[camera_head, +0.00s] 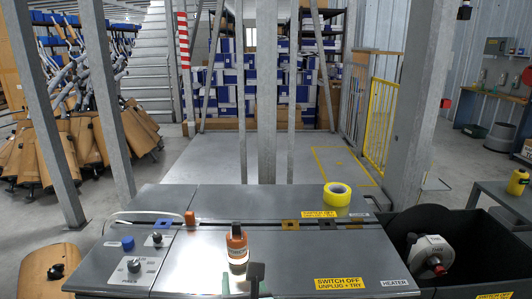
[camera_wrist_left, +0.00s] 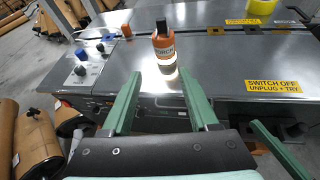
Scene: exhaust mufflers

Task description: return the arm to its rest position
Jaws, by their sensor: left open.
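My left gripper (camera_head: 241,279) shows at the bottom edge of the head view, in front of the machine's near edge. In the left wrist view its two green fingers (camera_wrist_left: 160,93) stand wide apart, with nothing between them. My right gripper cannot be made out in the head view; a green bar at the lower right of the wrist view is unclear.
The metal machine top (camera_head: 300,250) carries a yellow tape roll (camera_head: 337,193) and a control panel (camera_head: 130,270) with knobs at left. A black bin (camera_head: 400,218) holding a grey-white device (camera_head: 430,252) stands at right. Grey posts rise behind the machine.

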